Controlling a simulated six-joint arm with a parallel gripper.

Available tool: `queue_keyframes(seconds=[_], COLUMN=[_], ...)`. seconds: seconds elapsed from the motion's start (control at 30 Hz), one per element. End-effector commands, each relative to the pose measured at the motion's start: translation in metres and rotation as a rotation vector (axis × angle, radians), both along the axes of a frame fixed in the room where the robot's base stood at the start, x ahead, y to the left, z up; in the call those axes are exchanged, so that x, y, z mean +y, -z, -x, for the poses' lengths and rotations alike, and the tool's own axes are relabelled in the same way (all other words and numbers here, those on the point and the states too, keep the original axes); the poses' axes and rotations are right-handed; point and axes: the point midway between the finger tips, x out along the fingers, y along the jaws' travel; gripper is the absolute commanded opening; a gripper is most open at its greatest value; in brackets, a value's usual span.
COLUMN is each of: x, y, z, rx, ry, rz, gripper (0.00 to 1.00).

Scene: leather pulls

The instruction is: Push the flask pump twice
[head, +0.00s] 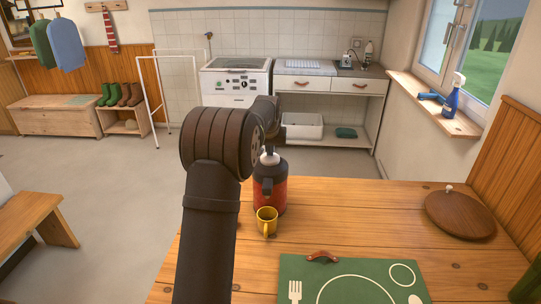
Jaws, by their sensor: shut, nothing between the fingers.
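The flask (279,195) stands upright on the wooden table, with a red body, a black upper part and a dark spout facing me. Its white pump top (269,158) shows just right of my arm's thick joint. A small dark tip, which looks like the end of my gripper (268,148), is right over the pump top. I cannot tell whether it touches the pump. The gripper looks shut and empty; most of it is hidden behind my arm. A yellow cup (266,221) stands in front of the flask, below the spout.
A green placemat (295,268) with a leather pull (322,257) lies at the front of the table (380,215). A round wooden lid (460,214) lies at the right. The table between flask and lid is clear. A stove and sink counter stand behind.

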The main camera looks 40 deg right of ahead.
Motion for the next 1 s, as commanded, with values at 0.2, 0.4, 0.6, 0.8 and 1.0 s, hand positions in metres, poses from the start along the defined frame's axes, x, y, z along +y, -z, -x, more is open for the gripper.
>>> queue_keyframes(seconds=[0.2,0.4,0.6,0.8,1.0], x=[0.0,0.001,0.001,0.0,0.0], y=[0.01,0.011,0.009,-0.001,-0.014], z=[0.0,0.0,0.0,0.0,0.0], rx=[0.002,0.002,0.002,0.002,0.001], ry=[0.0,0.0,0.0,0.0,0.0], rz=[-0.002,-0.002,-0.002,-0.002,-0.001], gripper=[0.0,0.0,0.0,0.0,0.0])
